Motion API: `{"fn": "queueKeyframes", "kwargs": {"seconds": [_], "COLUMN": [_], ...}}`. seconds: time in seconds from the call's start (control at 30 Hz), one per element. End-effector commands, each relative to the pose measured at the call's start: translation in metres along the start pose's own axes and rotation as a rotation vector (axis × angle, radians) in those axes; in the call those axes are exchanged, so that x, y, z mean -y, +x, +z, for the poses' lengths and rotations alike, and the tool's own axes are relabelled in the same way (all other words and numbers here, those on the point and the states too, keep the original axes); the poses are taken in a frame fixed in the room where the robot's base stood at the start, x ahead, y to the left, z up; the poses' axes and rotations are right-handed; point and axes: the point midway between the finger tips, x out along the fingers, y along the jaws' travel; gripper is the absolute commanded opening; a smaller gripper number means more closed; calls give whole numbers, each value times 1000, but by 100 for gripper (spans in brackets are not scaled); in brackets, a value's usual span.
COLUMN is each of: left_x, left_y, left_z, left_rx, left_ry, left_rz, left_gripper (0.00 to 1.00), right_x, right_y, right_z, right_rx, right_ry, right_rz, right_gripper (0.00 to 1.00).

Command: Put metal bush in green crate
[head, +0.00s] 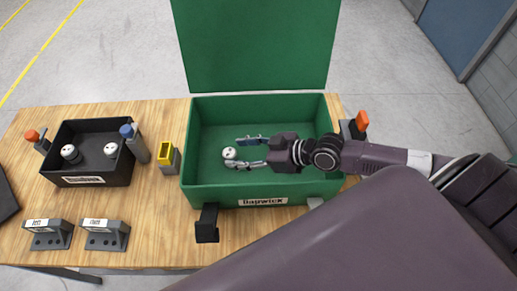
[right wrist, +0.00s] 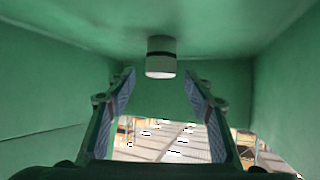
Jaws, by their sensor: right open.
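The green crate (head: 188,165) stands on the table with its lid open. A pale metal bush (head: 230,153) sits on the crate floor, left of its middle. My right gripper (head: 238,152) is inside the crate, open, with its fingertips on either side of the bush in the head view. In the right wrist view the bush (right wrist: 160,60), pale with a dark band, lies just past the open fingertips (right wrist: 159,77), with nothing between the fingers. Contact with the fingers cannot be seen. My left gripper is not in view.
A black bin (head: 92,181) at left holds two similar round pieces (head: 70,153) (head: 111,149). Two grey labelled blocks (head: 48,234) (head: 105,235) lie in front. The crate walls surround my right gripper.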

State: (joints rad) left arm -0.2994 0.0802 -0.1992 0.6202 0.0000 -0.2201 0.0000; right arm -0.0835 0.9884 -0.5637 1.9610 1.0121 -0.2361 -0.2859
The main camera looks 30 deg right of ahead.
Motion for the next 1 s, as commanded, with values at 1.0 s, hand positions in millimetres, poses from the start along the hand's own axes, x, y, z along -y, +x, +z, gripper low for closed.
{"fn": "queueKeyframes", "kwargs": {"seconds": [1.0], "left_x": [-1], "left_y": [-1], "left_z": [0], "left_rx": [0], "left_ry": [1], "left_rz": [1], "left_gripper": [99], "right_x": [1], "right_y": [-80], "right_z": [0], "right_rx": [0], "right_ry": [0], "right_rz": [-2], "right_gripper": [48]}}
